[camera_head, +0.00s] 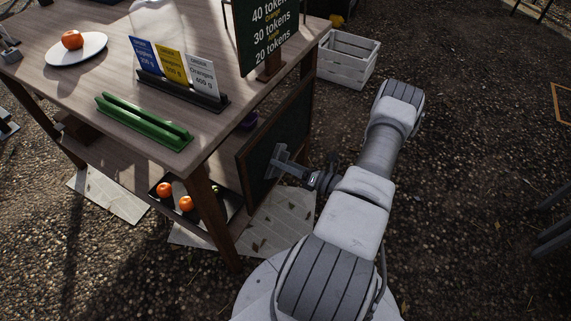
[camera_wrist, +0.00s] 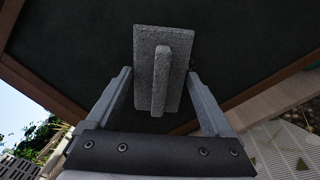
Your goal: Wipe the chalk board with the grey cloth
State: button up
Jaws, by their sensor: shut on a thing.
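The chalk board (camera_head: 293,125) is a dark panel in a brown wooden frame on the near right side of the wooden table. It fills the top of the wrist view (camera_wrist: 80,45). The grey cloth (camera_wrist: 146,40) looks like a flat rough grey pad with a raised bar in its middle. My gripper (camera_head: 285,166) is at the lower part of the board. In the wrist view my gripper (camera_wrist: 161,95) has a finger on each side of the pad and is shut on it. The pad is at the board's face; whether it touches cannot be told.
The table top (camera_head: 60,85) holds a green rack (camera_head: 143,122), price cards (camera_head: 170,68), a price sign (camera_head: 265,35) and a plate (camera_head: 90,55) with an orange fruit. A dark tray (camera_head: 153,188) with fruit sits below. A white crate (camera_head: 347,60) stands behind. Gravel at right is open.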

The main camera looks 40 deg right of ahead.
jog(key=shift+w+d+f+b, duration=0.1)
jog(key=shift+w+d+b, duration=0.2)
jog(key=shift+d+b, duration=0.4)
jog(key=shift+w+d+b, duration=0.25)
jog(key=shift+d, duration=0.35)
jog(key=shift+w+d+b, duration=0.2)
jog(key=shift+w+d, duration=0.05)
jog(key=shift+d, duration=0.3)
jog(key=shift+s+a+r+p, duration=0.15)
jog(key=shift+a+p, duration=0.1)
jog(key=shift+a, duration=0.2)
jog(key=shift+s+a+r+p, duration=0.1)
jog(key=shift+a+p, duration=0.1)
jog(key=shift+a, duration=0.25)
jog(key=shift+s+a+f+p, duration=0.1)
jog(key=shift+s+a+p, duration=0.05)
jog(key=shift+a, duration=0.5)
jog(key=shift+s+a+p, duration=0.15)
jog(key=shift+a, duration=0.45)
jog(key=shift+c, duration=0.6)
jog(key=shift+v, duration=3.15)
jog(key=shift+d, duration=0.2)
